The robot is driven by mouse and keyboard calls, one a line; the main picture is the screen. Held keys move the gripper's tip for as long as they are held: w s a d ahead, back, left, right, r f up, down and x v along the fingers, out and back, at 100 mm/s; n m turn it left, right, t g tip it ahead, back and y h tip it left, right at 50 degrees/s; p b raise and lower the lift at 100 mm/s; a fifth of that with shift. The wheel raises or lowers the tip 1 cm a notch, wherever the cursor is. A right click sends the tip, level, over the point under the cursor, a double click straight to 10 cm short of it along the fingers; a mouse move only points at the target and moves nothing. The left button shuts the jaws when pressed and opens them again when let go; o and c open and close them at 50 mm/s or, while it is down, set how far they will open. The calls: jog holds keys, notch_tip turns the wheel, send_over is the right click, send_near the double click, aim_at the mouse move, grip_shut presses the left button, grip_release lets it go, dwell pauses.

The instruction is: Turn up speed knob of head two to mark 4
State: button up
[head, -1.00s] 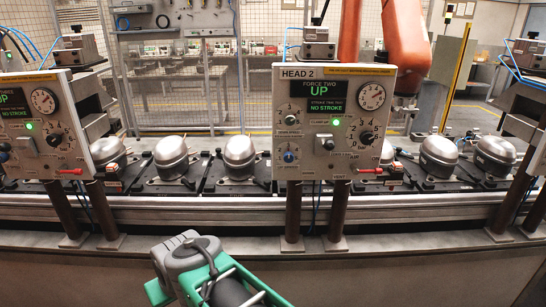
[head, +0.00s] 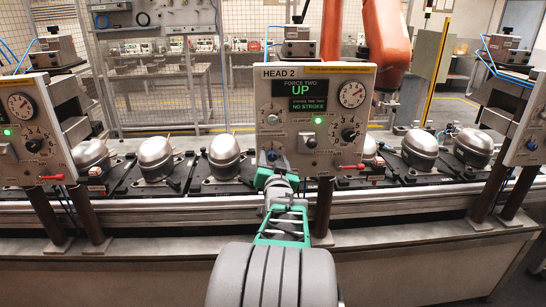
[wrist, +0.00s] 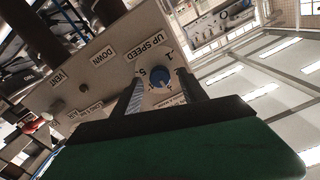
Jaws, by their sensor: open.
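The head two panel (head: 296,140) stands in the middle of the head view, with its screen reading force two up, no stroke. The blue up speed knob (head: 272,156) is at its lower left. In the wrist view the blue knob (wrist: 159,83) sits by the UP SPEED label, with dial marks 1 and 5 legible; its pointer is too small to read. My gripper (wrist: 160,77) is open, one finger on each side of the knob. I cannot tell whether the fingers touch it. In the head view my gripper (head: 273,174) is just below the knob, partly hidden by my arm.
The panel also carries a round gauge (head: 351,94), a black knob (head: 349,134), a lit green lamp (head: 318,120) and a red lever (head: 350,167). Similar panels stand left (head: 35,130) and right (head: 525,150). Silver compressors (head: 224,157) sit on the conveyor behind.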

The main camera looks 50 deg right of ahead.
jog(key=shift+w+d, duration=0.3)
grip_shut()
dwell(0.4)
